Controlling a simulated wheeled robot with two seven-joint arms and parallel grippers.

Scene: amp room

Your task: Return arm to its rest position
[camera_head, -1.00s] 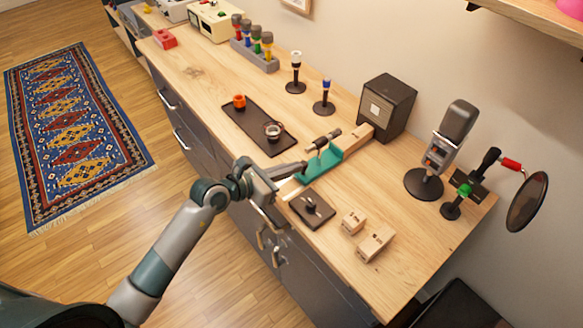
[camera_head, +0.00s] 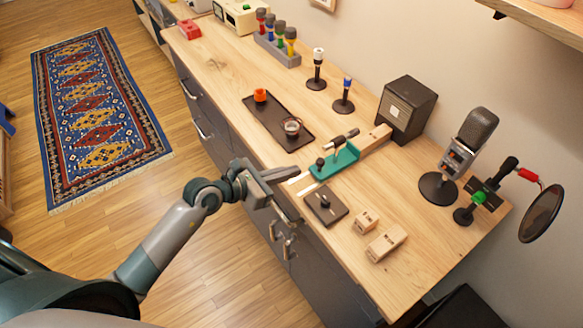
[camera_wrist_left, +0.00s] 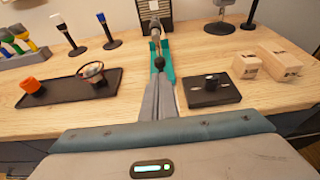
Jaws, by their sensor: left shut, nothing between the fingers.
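My left arm comes in from the lower left in the head view. Its gripper (camera_head: 291,180) is shut and empty, at the front edge of the wooden worktop (camera_head: 385,277). In the left wrist view the closed fingers (camera_wrist_left: 159,104) point toward a green tray (camera_head: 335,163) with a dark round knob at its near end. The fingers look apart from the tray in the head view. My right gripper is not in view.
A dark tray (camera_head: 268,113) holds an orange cup and a metal ring. A dark square block (camera_head: 325,206) and two wooden blocks (camera_head: 386,244) lie near the front. A microphone (camera_head: 463,145) and speaker (camera_head: 407,108) stand behind.

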